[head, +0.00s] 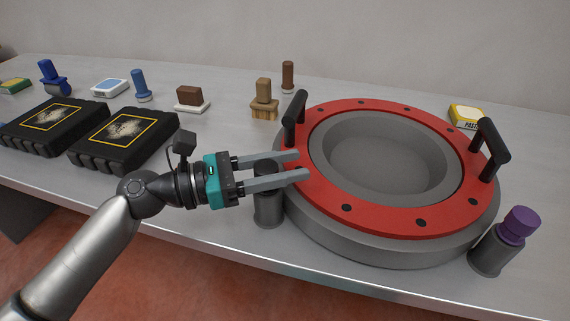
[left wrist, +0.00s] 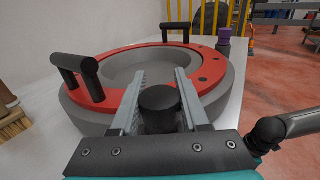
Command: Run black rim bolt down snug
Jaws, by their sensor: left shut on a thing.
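The black rim bolt (head: 266,171) stands upright in a grey post (head: 268,211) at the near left side of the round grey basin body (head: 330,232). My left gripper (head: 303,165) reaches in from the left, its fingers on either side of the bolt head and their tips over the red ring (head: 385,222). It is shut on the bolt. In the left wrist view the round black head (left wrist: 160,98) sits between the fingers (left wrist: 161,75). How deep the bolt sits is hidden by the fingers. My right gripper does not show.
A purple bolt (head: 520,222) stands in another post at the right. Black handles (head: 294,118) (head: 490,149) rise from the ring. Black cases (head: 124,137), stamps and brushes (head: 264,99) lie left and behind. The table's front edge is close below.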

